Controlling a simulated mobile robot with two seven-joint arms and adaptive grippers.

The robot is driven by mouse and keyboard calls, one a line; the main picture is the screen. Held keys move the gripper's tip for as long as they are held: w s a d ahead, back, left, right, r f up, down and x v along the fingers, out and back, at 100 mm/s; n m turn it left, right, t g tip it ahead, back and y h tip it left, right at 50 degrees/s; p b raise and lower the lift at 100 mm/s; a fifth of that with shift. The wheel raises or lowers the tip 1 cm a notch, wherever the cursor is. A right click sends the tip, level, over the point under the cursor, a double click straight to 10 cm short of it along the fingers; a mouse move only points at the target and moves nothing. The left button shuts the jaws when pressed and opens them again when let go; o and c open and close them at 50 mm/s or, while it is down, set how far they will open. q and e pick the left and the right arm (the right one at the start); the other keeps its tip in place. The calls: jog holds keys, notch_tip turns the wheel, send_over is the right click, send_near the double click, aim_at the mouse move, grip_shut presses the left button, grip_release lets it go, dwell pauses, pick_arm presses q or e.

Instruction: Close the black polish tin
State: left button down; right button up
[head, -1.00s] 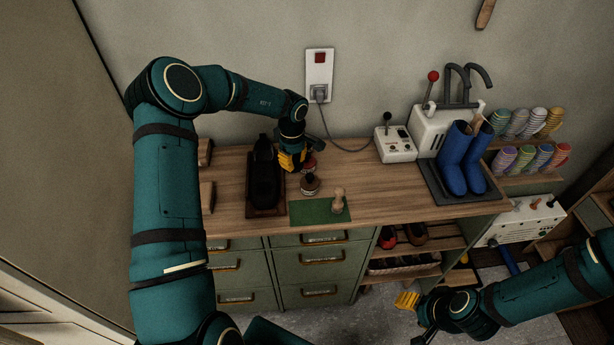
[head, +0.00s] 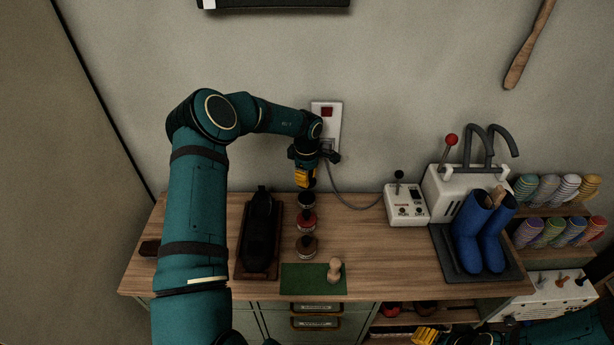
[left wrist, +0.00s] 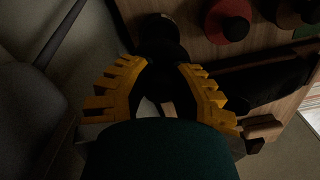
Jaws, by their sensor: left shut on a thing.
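The black polish tin (head: 306,200) stands on the wooden bench at the back of a row of tins. My left gripper (head: 306,182) is directly above it, fingers pointing down. In the left wrist view a dark round piece (left wrist: 160,35) lies between and beyond the yellow fingers, which appear shut on the black tin's lid by its knob. The dark shapes merge, so I cannot tell whether the lid touches the tin. My right gripper (head: 426,336) shows only partly at the bottom edge; its jaw opening is unclear.
A red tin (head: 307,222) and a brown tin (head: 306,247) stand in front of the black one. A black shoe (head: 259,228) is to their left. A green mat (head: 300,279) with a wooden knobbed tool (head: 334,270) lies in front. A white control box (head: 405,205) stands right.

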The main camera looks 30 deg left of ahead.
pick_arm(q)
jog(key=shift+s+f, duration=0.1)
jog(key=shift+f, duration=0.55)
notch_tip(320, 180, down, 2)
jog(key=shift+f+b, duration=0.25)
jog(key=shift+b, duration=0.9)
jog(key=shift+f, duration=1.1)
jog(key=shift+p, duration=0.95)
jog(key=shift+f, duration=0.15)
dwell(0.6)
jog(key=shift+c, duration=1.1)
grip_release()
